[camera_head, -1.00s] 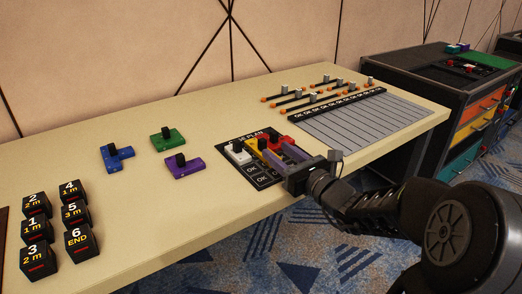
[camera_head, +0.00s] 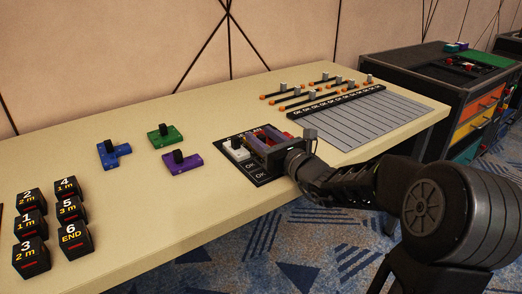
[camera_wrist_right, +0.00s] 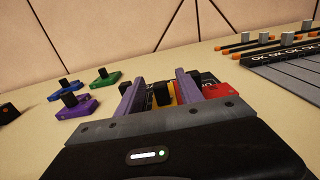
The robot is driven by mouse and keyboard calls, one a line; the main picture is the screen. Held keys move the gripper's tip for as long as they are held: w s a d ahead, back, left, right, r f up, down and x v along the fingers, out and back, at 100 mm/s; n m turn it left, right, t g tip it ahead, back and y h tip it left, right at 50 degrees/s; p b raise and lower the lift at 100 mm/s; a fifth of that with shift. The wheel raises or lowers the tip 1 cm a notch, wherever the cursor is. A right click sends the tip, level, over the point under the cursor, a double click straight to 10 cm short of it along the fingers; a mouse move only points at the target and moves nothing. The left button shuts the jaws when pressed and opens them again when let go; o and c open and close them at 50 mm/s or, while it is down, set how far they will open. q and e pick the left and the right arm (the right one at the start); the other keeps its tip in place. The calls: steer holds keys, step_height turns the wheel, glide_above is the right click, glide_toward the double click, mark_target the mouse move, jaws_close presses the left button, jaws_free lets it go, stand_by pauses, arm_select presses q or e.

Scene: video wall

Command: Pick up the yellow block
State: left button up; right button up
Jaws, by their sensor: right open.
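The yellow block (camera_wrist_right: 151,103) has a black knob on top. In the right wrist view it lies between the two purple fingers of my right gripper (camera_wrist_right: 157,84), which are apart on either side of the knob. In the head view my right gripper (camera_head: 268,138) is over the dark plan board (camera_head: 262,179) and hides most or all of the yellow block. I cannot tell whether the fingers touch it. My left gripper is not in view.
A white block (camera_head: 236,150) and a red block (camera_wrist_right: 222,91) sit close beside the gripper. Blue (camera_head: 113,155), green (camera_head: 166,137) and purple (camera_head: 182,162) blocks lie to the left. Numbered black cubes (camera_head: 74,240) stand at the front left. A grey striped panel (camera_head: 372,121) lies right.

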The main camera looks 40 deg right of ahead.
steer(key=shift+c, duration=0.5)
jaws_close()
stand_by(0.3)
steer(key=shift+w, duration=0.1)
